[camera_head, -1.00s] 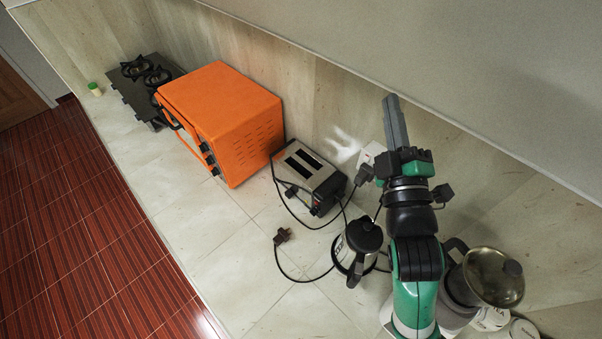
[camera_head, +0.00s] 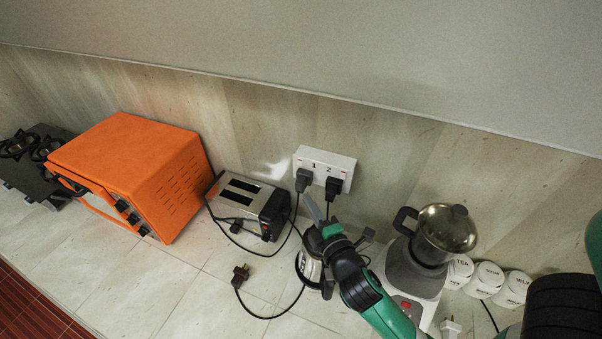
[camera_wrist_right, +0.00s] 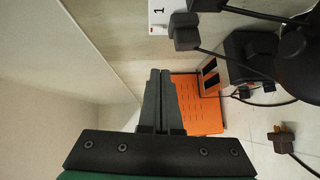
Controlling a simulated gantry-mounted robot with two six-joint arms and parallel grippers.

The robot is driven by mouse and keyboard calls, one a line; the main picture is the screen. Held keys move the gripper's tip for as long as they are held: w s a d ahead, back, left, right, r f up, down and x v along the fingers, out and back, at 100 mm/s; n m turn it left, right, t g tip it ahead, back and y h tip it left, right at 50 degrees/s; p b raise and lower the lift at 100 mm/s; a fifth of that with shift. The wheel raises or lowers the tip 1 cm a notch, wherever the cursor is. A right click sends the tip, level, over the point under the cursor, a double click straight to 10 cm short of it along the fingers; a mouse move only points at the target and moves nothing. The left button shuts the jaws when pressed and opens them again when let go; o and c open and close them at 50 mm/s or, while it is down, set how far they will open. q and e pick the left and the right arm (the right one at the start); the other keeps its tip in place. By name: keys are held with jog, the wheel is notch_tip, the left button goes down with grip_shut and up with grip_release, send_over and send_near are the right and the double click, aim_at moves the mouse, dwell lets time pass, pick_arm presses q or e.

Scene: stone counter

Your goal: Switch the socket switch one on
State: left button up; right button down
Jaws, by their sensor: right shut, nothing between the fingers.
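The white double socket (camera_head: 341,160) is on the wall behind the counter, marked 1 and 2. A black plug (camera_head: 304,180) sits under 1 and another black plug (camera_head: 333,188) under 2. In the right wrist view the socket (camera_wrist_right: 168,8) is cut by the top edge, with a small reddish patch by the 1. I cannot tell the switch positions. My right gripper (camera_head: 312,206) is shut and empty, below the socket in the head view. In the wrist view its fingers (camera_wrist_right: 160,78) point up, below the socket and apart from it in the picture. My left gripper is not in view.
The toaster (camera_head: 240,204) and orange oven (camera_head: 135,170) stand left of the socket. A kettle (camera_head: 309,265) is partly hidden by my right arm. A blender (camera_head: 420,260) and white jars (camera_head: 486,280) stand to the right. A loose plug (camera_head: 240,274) lies on the counter.

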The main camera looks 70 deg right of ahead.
aim_at(300, 162)
jog(key=x, duration=0.4)
jog(key=s+d+x, duration=0.1)
jog(key=x, duration=0.3)
jog(key=s+d+p+x, duration=0.1)
jog(key=x, duration=0.3)
